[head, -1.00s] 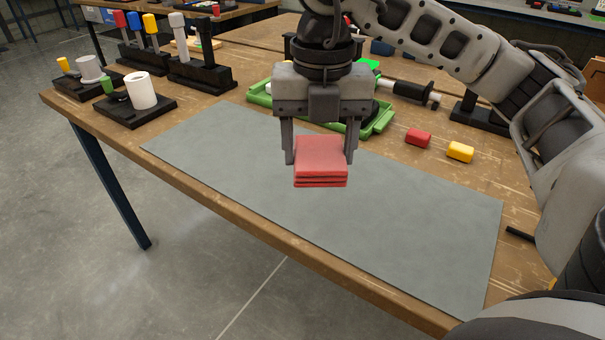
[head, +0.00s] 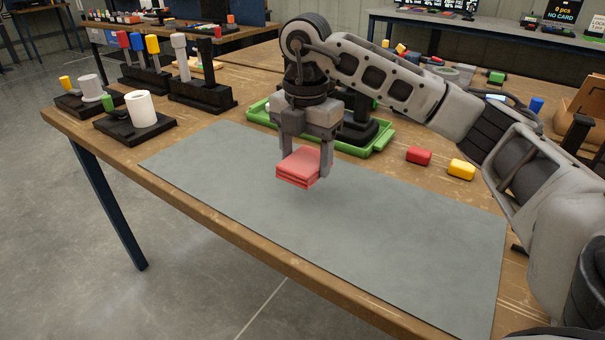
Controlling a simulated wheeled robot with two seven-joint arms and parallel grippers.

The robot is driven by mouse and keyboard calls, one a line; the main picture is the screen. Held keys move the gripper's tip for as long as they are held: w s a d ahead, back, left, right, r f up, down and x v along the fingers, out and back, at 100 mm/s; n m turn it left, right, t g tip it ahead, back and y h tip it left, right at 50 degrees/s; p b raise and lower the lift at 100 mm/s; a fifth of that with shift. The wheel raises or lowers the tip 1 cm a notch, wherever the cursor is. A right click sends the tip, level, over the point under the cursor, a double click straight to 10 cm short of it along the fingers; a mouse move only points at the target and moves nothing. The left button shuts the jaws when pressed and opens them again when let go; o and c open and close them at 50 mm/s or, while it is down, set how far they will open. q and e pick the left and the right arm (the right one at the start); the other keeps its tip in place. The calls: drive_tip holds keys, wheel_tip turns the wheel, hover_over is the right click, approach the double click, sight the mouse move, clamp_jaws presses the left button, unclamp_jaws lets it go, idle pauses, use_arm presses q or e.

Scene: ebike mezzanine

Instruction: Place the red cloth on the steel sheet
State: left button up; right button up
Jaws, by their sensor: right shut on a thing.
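The red cloth (head: 298,168) is a folded, layered square in the head view. My right gripper (head: 304,164) points down and is shut on it, with one finger at each side. The steel sheet (head: 390,235) is a flat grey rectangle lying along the front of the wooden workbench. The cloth is over the upper middle part of the sheet. It seems a little above the sheet, but the exact gap is hard to tell. The sheet's surface is bare. My left gripper is not in view.
A green tray (head: 375,148) stands behind the gripper. A red block (head: 419,156) and a yellow block (head: 461,169) lie right of it on the workbench (head: 190,190). A white cylinder (head: 141,109) on a black base and tool holders stand at the left.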

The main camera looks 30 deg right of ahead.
sight(303, 153)
drive_tip(key=shift+w+d+f, duration=0.25)
drive_tip(key=shift+w+f, duration=0.55)
drive_tip(key=shift+f, duration=0.2)
drive_tip(key=shift+w+d+f, duration=0.1)
drive_tip(key=shift+w+f, duration=0.05)
drive_tip(key=shift+f, duration=1.6)
drive_tip(key=shift+f, duration=0.2)
drive_tip(key=o, duration=1)
wheel_tip(303, 153, up, 12)
drive_tip(key=shift+r+p, duration=0.25)
drive_tip(key=shift+p, duration=0.25)
